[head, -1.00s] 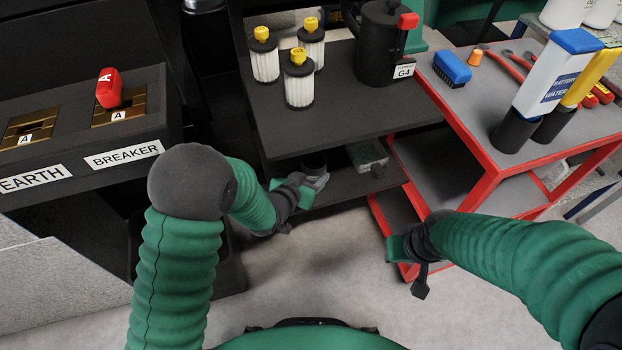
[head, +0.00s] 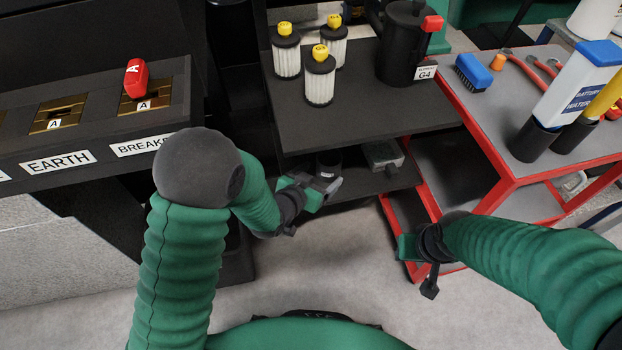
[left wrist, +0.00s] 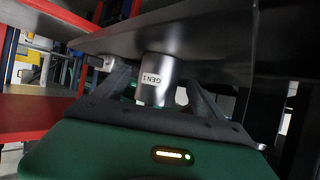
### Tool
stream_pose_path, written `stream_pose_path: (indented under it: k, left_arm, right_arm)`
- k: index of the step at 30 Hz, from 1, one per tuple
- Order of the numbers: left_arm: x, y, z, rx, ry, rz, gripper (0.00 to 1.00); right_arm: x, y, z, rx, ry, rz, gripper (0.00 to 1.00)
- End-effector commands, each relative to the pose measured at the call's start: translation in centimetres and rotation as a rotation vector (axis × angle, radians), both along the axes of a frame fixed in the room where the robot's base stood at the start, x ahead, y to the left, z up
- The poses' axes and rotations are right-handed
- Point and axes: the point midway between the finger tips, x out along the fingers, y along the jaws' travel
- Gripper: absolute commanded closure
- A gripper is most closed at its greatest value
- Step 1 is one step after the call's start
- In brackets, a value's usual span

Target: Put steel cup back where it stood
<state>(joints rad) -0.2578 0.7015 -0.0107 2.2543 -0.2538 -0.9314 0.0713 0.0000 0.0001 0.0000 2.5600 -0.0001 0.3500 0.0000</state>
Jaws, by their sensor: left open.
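The steel cup (left wrist: 155,68) is a grey metal cylinder with a "GEN 1" label in the left wrist view. It appears between the two spread fingers of my left gripper (left wrist: 158,86), with gaps at its sides. In the head view the cup (head: 328,162) looks dark and stands on the lower shelf (head: 352,185), under the upper shelf's front edge. My left gripper (head: 326,190) is open just in front of it and hides its lower part. My right gripper (head: 428,270) hangs low by the red cart; its fingers are unclear.
A grey-green box (head: 382,156) lies right of the cup on the lower shelf. The upper shelf (head: 365,112) overhangs it, carrying white filters (head: 320,82) and a black canister (head: 403,50). The red cart (head: 490,195) stands close on the right. A breaker panel (head: 85,125) is at left.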

Motion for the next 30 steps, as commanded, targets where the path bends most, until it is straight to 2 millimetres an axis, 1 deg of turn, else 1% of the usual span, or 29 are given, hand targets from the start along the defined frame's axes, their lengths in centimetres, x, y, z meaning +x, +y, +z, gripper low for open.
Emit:
stream_pose_path:
  k: [1, 3, 6, 9, 12, 17, 19, 20, 22, 23, 24, 26, 27, 30]
  left_arm:
    - [-1.1, 0.6, 1.2, 0.001, 0.002, 0.002, 0.20]
    - [-2.6, 1.4, 2.0, 0.001, 0.002, 0.003, 0.20]
    - [-4.5, 2.4, 2.9, 0.001, 0.002, 0.001, 0.20]
    - [-5.8, 3.1, 3.5, 0.000, 0.001, 0.002, 0.20]
    - [-6.4, 3.4, 3.7, 0.001, 0.002, 0.001, 0.20]
    - [-6.5, 3.6, 3.7, 0.005, 0.005, 0.004, 0.20]
    - [-6.5, 4.6, 3.7, 0.031, 0.035, 0.029, 0.20]
    - [-6.5, 5.4, 3.7, 0.049, 0.062, 0.049, 0.20]
    - [-7.0, 8.1, 3.5, 0.108, 0.159, 0.119, 0.20]
    - [-7.6, 9.5, 3.5, 0.135, 0.215, 0.156, 0.20]
    - [-8.7, 11.4, 3.5, 0.165, 0.298, 0.208, 0.20]
    - [-11.0, 13.9, 3.6, 0.198, 0.430, 0.281, 0.20]
    - [-12.8, 15.2, 3.8, 0.212, 0.518, 0.322, 0.20]
    - [-17.2, 17.1, 4.6, 0.220, 0.703, 0.395, 0.20]
  right_arm:
    - [0.0, 0.0, 1.0, 0.000, 0.000, 0.000, 0.64]
    - [0.0, 0.0, 1.6, 0.000, 0.000, 0.000, 0.64]
    - [0.0, 0.0, 2.2, 0.000, 0.000, 0.000, 0.64]
    - [0.0, 0.0, 2.5, 0.000, 0.000, 0.000, 0.64]
    - [0.0, 0.0, 2.6, 0.000, 0.000, 0.000, 0.64]
    - [0.0, 0.0, 2.6, 0.000, 0.000, 0.000, 0.64]
    - [0.0, 0.0, 2.6, 0.000, 0.000, 0.000, 0.64]
    - [0.0, 0.0, 2.6, 0.000, 0.000, 0.000, 0.64]
    - [0.0, 0.0, 2.6, 0.000, 0.000, 0.000, 0.64]
    - [0.0, 0.0, 2.6, 0.000, 0.000, 0.000, 0.64]
    - [0.0, 0.0, 2.6, 0.000, 0.000, 0.000, 0.64]
    - [0.0, 0.0, 2.6, 0.000, 0.000, 0.000, 0.64]
    - [0.0, 0.0, 2.6, 0.000, 0.000, 0.000, 0.64]
    - [0.0, 0.0, 2.6, 0.000, 0.000, 0.000, 0.64]
